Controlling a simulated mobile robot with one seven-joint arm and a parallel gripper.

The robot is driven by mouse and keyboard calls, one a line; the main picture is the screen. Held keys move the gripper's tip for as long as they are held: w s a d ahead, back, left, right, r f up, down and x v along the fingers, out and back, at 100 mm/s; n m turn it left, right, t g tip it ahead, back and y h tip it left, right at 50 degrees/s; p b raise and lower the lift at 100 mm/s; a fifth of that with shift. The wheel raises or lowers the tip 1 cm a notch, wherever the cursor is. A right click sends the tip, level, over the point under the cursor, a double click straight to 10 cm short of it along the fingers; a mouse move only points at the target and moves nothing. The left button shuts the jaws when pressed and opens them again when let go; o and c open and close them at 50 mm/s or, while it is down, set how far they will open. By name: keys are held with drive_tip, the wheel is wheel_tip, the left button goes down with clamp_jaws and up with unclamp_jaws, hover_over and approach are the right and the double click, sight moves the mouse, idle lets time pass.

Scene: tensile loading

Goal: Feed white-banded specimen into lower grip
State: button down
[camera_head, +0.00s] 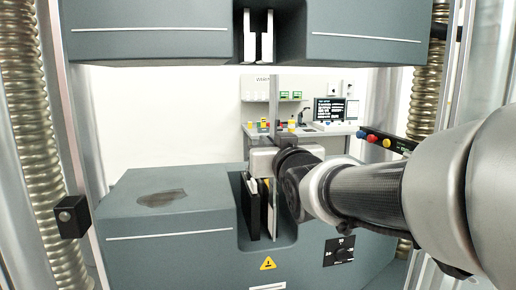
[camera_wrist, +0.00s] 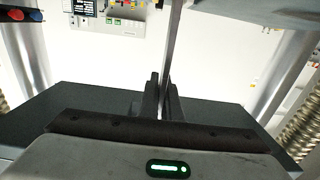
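A thin, flat grey specimen (camera_head: 275,95) stands upright in my gripper, its upper part rising toward the upper grip. It also shows in the wrist view (camera_wrist: 174,40), passing between the dark fingers. My gripper (camera_head: 271,153) is shut on it, just above the lower grip. The fingers also show in the wrist view (camera_wrist: 160,100). The lower grip (camera_head: 252,205) has dark jaws with pale faces in a slot of the lower housing. The specimen's lower part appears to be at this slot, but I cannot tell whether it is between the jaws. I cannot make out a white band.
The upper grip's white jaws (camera_head: 258,48) hang above in the upper housing (camera_head: 150,28). The grey lower housing (camera_head: 155,215) surrounds the slot. Metal columns and ribbed hoses flank the frame. A bench (camera_head: 340,128) with a monitor stands behind, and a button bar (camera_head: 387,143) is at right.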

drive_tip(key=w+a, duration=0.2)
drive_tip(key=w, duration=0.7)
drive_tip(key=w+a, duration=0.1)
drive_tip(key=w, duration=0.8)
drive_tip(key=shift+a+b, duration=0.35)
idle(0.9)
drive_tip(key=shift+f, duration=0.1)
drive_tip(key=shift+f+b, duration=0.25)
drive_tip(key=shift+b, duration=0.15)
idle(1.7)
drive_tip(key=c, duration=1.9)
unclamp_jaws()
drive_tip(key=shift+f, duration=0.15)
